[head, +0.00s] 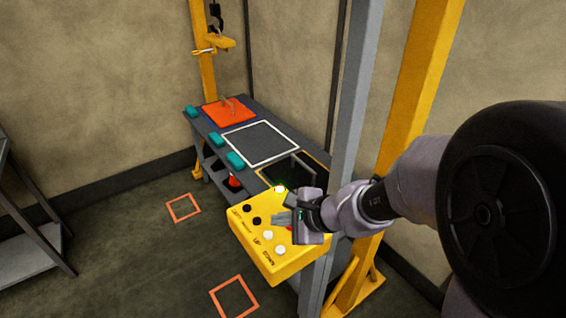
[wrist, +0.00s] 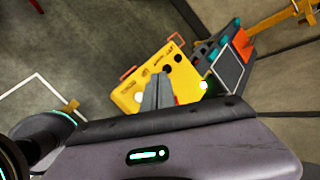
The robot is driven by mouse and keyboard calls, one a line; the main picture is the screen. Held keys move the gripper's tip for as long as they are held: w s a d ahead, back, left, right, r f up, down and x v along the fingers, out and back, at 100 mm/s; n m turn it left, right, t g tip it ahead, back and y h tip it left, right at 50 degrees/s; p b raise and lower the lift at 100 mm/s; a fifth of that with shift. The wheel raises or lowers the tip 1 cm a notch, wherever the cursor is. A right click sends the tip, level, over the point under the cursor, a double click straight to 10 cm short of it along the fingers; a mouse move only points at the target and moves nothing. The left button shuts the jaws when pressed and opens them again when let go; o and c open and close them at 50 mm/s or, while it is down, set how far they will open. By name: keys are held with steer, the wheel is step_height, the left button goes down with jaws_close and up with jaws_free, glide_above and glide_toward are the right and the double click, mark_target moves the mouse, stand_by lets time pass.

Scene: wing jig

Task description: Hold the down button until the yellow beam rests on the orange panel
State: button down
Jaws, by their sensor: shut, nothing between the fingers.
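The yellow button box (head: 262,262) stands at the bench's near end. It has black and white buttons; the white down button (head: 280,250) is nearest its front corner by the lettering. My gripper (head: 276,217) is shut and empty, with its fingertips over the middle of the box; I cannot tell whether they touch it. In the wrist view the shut fingers (wrist: 158,82) point at the box (wrist: 127,97). The yellow beam (head: 222,41) hangs near a black hook at the back, above and apart from the orange panel (head: 214,116), which carries a small grey fitting.
The grey bench (head: 198,125) has teal blocks (head: 235,159) along its left edge and a white-outlined square (head: 262,143). A grey post (head: 352,110) and a yellow post (head: 415,80) stand on the right. Orange squares (head: 183,208) mark the open floor at left.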

steer(key=shift+w+d+f+m, duration=0.2)
steer(key=shift+w+f+m, duration=0.15)
steer(key=shift+f+m, duration=0.15)
steer(key=shift+w+d+f+m, duration=0.15)
steer(key=shift+w+f+m, duration=0.15)
steer(key=shift+f+m, duration=0.15)
steer(key=b, duration=0.6)
glide_above(283, 251)
step_height(283, 251, down, 8)
steer(key=shift+f, duration=0.1)
steer(key=shift+f+b, duration=0.35)
steer(key=shift+b, duration=0.35)
stand_by(0.6)
steer(key=shift+f+b, duration=0.4)
steer(key=shift+b, duration=0.2)
